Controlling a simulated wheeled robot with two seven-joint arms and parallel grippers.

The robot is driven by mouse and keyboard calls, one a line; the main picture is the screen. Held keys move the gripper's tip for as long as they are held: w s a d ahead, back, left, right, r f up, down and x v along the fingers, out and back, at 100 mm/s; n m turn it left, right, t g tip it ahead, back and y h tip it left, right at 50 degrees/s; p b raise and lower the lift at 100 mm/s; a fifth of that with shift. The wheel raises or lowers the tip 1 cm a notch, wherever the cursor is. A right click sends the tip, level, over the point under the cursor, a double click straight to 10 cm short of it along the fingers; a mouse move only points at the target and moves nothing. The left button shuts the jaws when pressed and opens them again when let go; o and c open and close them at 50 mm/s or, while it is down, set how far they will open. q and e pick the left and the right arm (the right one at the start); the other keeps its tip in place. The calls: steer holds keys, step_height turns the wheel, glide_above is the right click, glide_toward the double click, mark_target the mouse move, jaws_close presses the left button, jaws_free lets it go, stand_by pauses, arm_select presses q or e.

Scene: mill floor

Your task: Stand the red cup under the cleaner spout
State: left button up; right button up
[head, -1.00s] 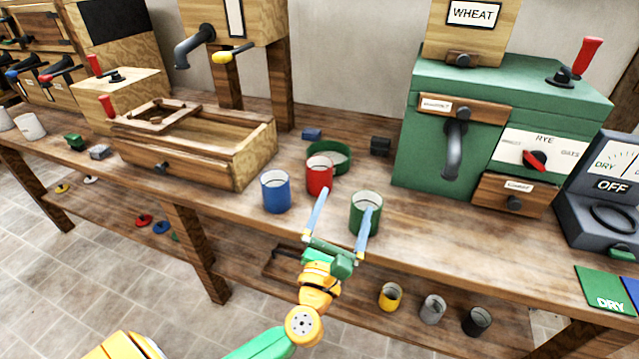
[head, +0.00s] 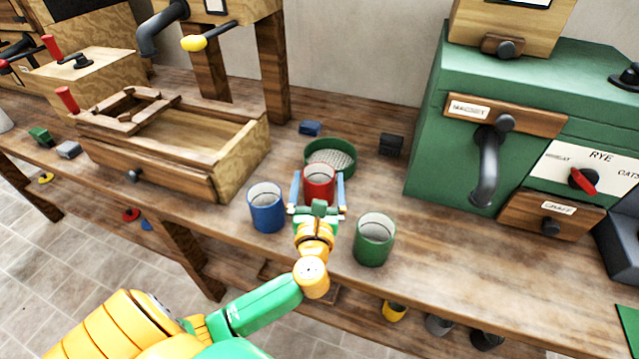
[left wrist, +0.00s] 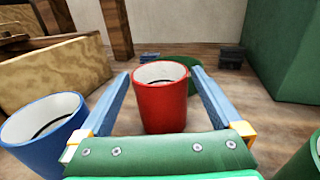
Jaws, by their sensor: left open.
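The red cup (head: 319,186) stands upright on the wooden bench, between a blue cup (head: 266,208) and a green cup (head: 374,240). My left gripper (head: 318,176) is open, with one blue finger on each side of the red cup. In the left wrist view the red cup (left wrist: 161,105) stands between the spread fingers (left wrist: 162,73), with a gap on each side. A dark downward spout (head: 486,168) juts from the front of the green machine (head: 425,155) at the right. Another dark spout (head: 160,28) is on the wooden machine at upper left. My right gripper is not in view.
A round green sieve (head: 330,157) sits just behind the red cup. A dark block (head: 391,145) and a small blue block (head: 310,128) lie farther back. An open wooden box (head: 180,150) stands to the left. The bench before the green machine is clear.

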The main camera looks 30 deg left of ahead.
mark_target(320, 166)
arm_select(q)
steer(key=x, duration=0.5)
steer(key=shift+w+a+f, duration=0.15)
steer(key=shift+w+f, duration=0.05)
steer(key=shift+f, duration=0.05)
steer(key=shift+s+r, duration=0.1)
steer(key=shift+s, duration=0.05)
steer(key=c, duration=0.5)
jaws_close()
